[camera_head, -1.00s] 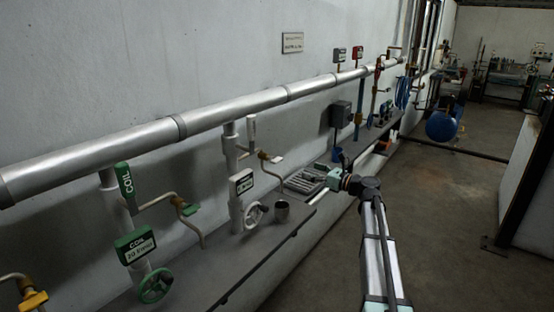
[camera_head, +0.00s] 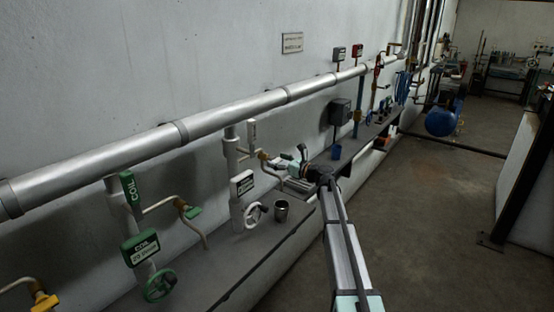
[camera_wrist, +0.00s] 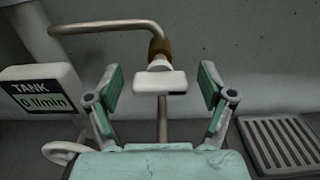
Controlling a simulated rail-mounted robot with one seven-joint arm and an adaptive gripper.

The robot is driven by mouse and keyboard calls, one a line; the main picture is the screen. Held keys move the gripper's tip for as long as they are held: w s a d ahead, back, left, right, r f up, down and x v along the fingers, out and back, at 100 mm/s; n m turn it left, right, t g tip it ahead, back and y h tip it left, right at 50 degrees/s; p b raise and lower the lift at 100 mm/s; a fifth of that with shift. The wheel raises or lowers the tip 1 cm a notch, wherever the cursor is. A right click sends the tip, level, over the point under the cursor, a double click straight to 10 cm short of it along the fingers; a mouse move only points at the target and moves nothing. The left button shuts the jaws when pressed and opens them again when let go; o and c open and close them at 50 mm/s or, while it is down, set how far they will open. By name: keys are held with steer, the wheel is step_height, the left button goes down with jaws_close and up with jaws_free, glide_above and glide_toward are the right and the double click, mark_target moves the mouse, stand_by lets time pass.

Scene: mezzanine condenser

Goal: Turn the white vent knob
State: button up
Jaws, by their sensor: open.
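The white vent knob (camera_wrist: 160,82) is a small flat white bar under a brass fitting, at the end of a bent pipe. It is in the upper middle of the wrist view. It also shows in the head view (camera_head: 276,160), just left of my gripper (camera_head: 293,162). In the wrist view, the green finger pads of my gripper (camera_wrist: 160,97) stand wide apart, one on each side of the knob. Both look apart from the knob, with nothing between them but the knob ahead. How far the knob is from the fingertips is hard to tell.
A white TANK flow box (camera_wrist: 43,90) and a white handwheel (camera_head: 255,213) are left of the knob. A metal cup (camera_head: 281,210) stands on the grey shelf (camera_head: 243,261). A slotted tray (camera_wrist: 283,143) lies to the right. A green COIL valve (camera_head: 140,248) is farther left.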

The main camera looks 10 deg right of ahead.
steer(key=shift+w+a, duration=0.15)
steer(key=shift+a, duration=0.05)
steer(key=c, duration=1.2)
steer(key=shift+o, duration=0.2)
